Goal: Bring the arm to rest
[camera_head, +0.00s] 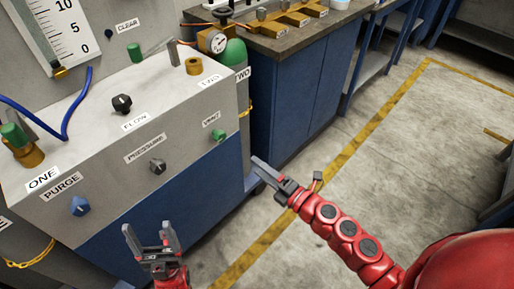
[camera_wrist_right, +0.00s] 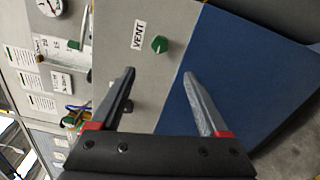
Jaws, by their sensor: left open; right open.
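My right arm (camera_head: 345,235) is red and reaches in from the lower right. Its gripper (camera_head: 268,172) is in free air in front of the cabinet's right edge, apart from the panel. In the right wrist view the gripper (camera_wrist_right: 159,74) is open and empty, with the green VENT knob (camera_wrist_right: 160,44) beyond the gap between the fingers. My left gripper (camera_head: 147,236) is open and empty at the bottom, in front of the cabinet's blue lower part. No microscope arm shows in these frames.
The grey panel has a black FLOW knob (camera_head: 122,103), a PRESSURE knob (camera_head: 157,166), a blue PURGE knob (camera_head: 80,206) and the green VENT knob (camera_head: 218,134). A blue bench (camera_head: 290,95) stands behind. The concrete floor (camera_head: 400,150) at right is clear.

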